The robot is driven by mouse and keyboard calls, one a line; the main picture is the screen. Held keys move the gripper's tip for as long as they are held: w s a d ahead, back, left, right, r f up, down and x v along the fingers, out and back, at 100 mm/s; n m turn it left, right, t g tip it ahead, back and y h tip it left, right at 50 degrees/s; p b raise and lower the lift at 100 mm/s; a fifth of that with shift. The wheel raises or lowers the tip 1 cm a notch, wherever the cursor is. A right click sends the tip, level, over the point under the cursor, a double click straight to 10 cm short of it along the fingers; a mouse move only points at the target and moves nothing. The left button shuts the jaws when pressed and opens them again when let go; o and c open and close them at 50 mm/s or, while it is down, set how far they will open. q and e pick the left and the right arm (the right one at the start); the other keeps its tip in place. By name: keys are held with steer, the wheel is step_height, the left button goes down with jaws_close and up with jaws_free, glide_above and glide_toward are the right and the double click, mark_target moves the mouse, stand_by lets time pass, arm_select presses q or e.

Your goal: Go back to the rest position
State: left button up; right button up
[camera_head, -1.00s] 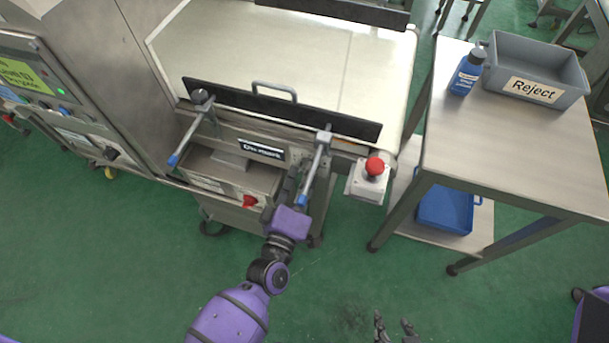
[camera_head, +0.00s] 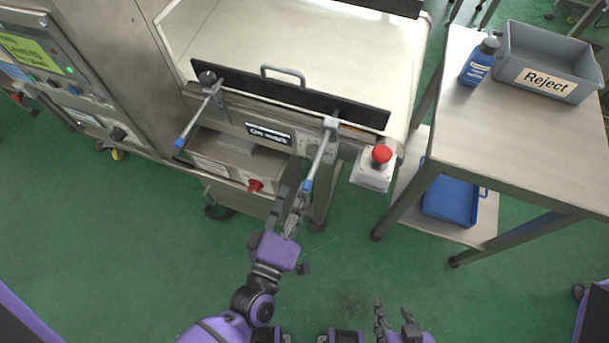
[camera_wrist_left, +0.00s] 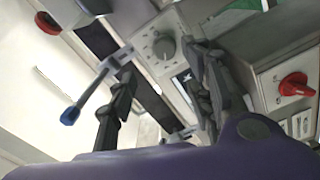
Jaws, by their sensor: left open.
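My left gripper (camera_head: 292,192) is open and empty in front of the conveyor machine, just below the blue-tipped lever (camera_head: 318,160) at its front edge. In the left wrist view its two dark fingers stand apart (camera_wrist_left: 160,62), with a grey knob and the blue-tipped lever (camera_wrist_left: 88,95) beyond them. Whether a finger touches the lever is hard to tell. My right gripper (camera_head: 394,308) is at the bottom of the head view, over the green floor. Its fingers are apart with nothing between them.
The conveyor (camera_head: 290,45) has a black guide rail with a handle. A red emergency button (camera_head: 381,154) and a red switch (camera_head: 255,186) are close to my left gripper. A steel table (camera_head: 515,130) at right holds a blue bottle (camera_head: 479,62) and a grey Reject bin (camera_head: 548,62).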

arm_select(q)
steer(key=shift+v, duration=1.1)
